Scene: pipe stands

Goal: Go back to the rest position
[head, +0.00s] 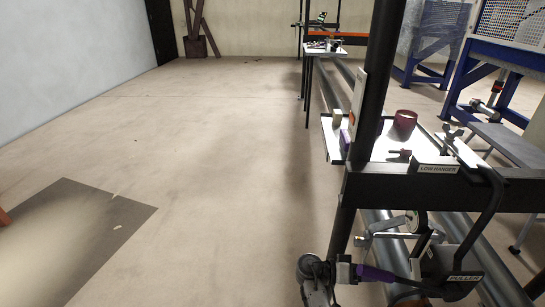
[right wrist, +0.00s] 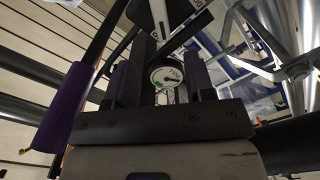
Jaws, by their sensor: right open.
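My right gripper (head: 352,272) is low in the head view, beside the black post and left of the hanging gear. In the right wrist view its two dark fingers (right wrist: 162,72) stand apart with nothing gripped between them. A purple handle (right wrist: 65,118) lies left of the fingers, outside them. A round white dial (right wrist: 167,75) shows beyond the gap. Purple also shows right of the gripper in the head view, near a dark piece labelled PULLER (head: 465,278); whether they touch is unclear. My left gripper is not in view.
A black rack post (head: 372,80) and a crossbar labelled LOW HANGER (head: 437,168) stand close by on the right. A white shelf (head: 380,150) holds a dark red cup (head: 404,121). Grey pipes (head: 505,285) run below. The floor (head: 200,150) to the left is open.

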